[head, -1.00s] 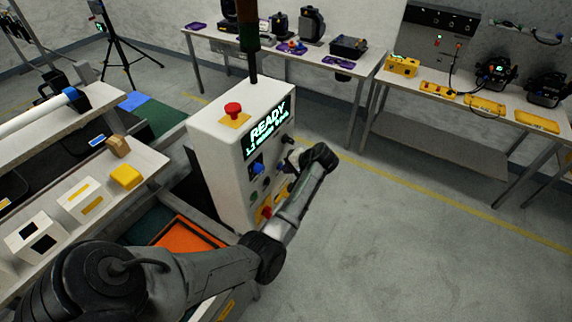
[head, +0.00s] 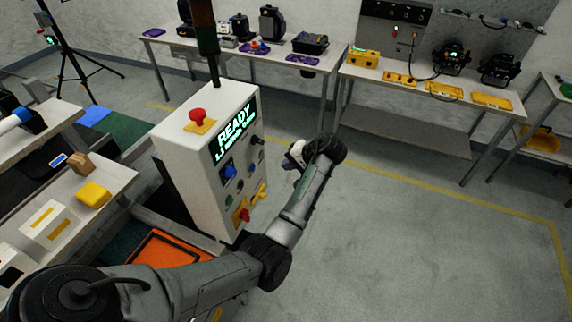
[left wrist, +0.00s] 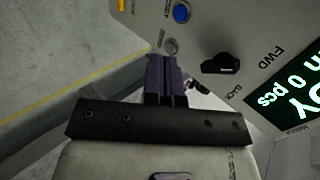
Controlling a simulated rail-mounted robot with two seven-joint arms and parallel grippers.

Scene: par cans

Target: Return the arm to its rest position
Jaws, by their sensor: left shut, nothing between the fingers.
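My left arm comes in from the lower left in the head view and bends up beside the white control box (head: 180,165). My left gripper (head: 297,155) is at its end, to the right of the box, mostly hidden by the wrist. In the left wrist view the dark fingers of the left gripper (left wrist: 166,75) are shut together and empty. The box's front panel (left wrist: 235,25) shows there with a blue button (left wrist: 181,13) and a black selector knob (left wrist: 222,64). The fingers look apart from the panel, though depth is hard to judge. My right gripper is not in view.
The box carries a lit READY screen (head: 234,132) and a red button (head: 198,117) on top. An orange tray (head: 160,252) lies below it. Benches with equipment stand along the back wall. The grey floor (head: 400,240) to the right is clear.

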